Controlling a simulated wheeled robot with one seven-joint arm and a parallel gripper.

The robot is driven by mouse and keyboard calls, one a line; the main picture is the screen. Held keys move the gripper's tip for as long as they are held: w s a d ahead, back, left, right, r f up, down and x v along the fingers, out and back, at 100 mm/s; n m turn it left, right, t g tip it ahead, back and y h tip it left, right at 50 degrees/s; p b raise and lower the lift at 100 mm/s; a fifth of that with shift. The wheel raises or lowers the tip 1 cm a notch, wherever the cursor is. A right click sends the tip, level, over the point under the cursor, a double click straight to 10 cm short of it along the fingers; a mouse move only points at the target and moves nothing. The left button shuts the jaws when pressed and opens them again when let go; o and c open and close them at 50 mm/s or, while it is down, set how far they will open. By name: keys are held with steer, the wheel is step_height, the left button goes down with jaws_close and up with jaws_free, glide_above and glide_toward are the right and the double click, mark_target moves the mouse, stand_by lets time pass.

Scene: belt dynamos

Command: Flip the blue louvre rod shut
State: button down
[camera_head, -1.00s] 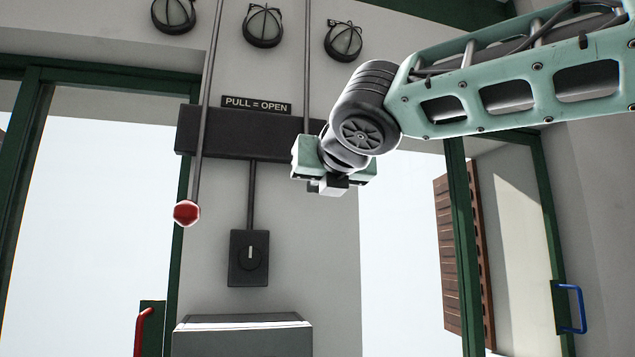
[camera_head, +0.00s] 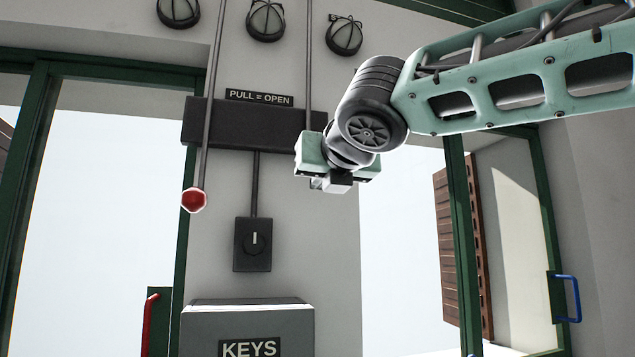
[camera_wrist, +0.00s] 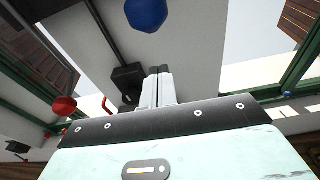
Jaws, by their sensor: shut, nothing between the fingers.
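Two grey rods hang in front of the wall at the dark bar labelled PULL = OPEN (camera_head: 255,125). The left rod (camera_head: 211,95) ends in a red knob (camera_head: 194,200). The right rod (camera_head: 308,60) runs down behind my gripper (camera_head: 333,186), which hides its lower end in the head view. A blue knob (camera_wrist: 146,14) shows at the top of the wrist view, beyond and above my fingertips (camera_wrist: 157,72). My fingers are together, with nothing between them, and appear apart from the knob. The red knob also shows at left in the wrist view (camera_wrist: 64,107).
A black rotary switch (camera_head: 253,243) is on the wall, above a grey KEYS box (camera_head: 200,330). Green-framed openings stand on both sides, with a red handle (camera_head: 149,320) at left and a blue handle (camera_head: 576,298) at right. Round caged fittings (camera_head: 265,20) are overhead.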

steer(key=b+v, duration=0.1)
steer(key=v, duration=0.6)
steer(key=shift+b, duration=0.35)
steer(key=shift+s+d, duration=0.15)
steer(key=s+d+f+m+g+h+b, duration=0.15)
steer(key=f+m+g, duration=0.35)
steer(key=f, duration=1.1)
steer(key=s+f+m+g+h+b, duration=0.1)
steer(key=s+f+m+g+b, duration=0.15)
steer(key=f+m, duration=0.95)
steer(key=s+d+f+m+g, duration=0.2)
steer(key=s+f, duration=0.4)
steer(key=f, duration=0.4)
steer(key=s+d+f+m+g+h+b, duration=0.1)
steer(key=s+d+f+m+g, duration=0.2)
steer(key=s+f+m, duration=0.3)
steer(key=s+d+f+m+g+b, duration=0.1)
steer(key=s+d+f+m+g, duration=0.2)
steer(key=f, duration=1.1)
steer(key=s+d+m, duration=0.2)
steer(key=s+m, duration=0.1)
steer(key=shift+s+f+h, duration=0.15)
steer(key=shift+s+h, duration=0.05)
steer(key=shift+h, duration=0.15)
steer(key=shift+d, duration=0.15)
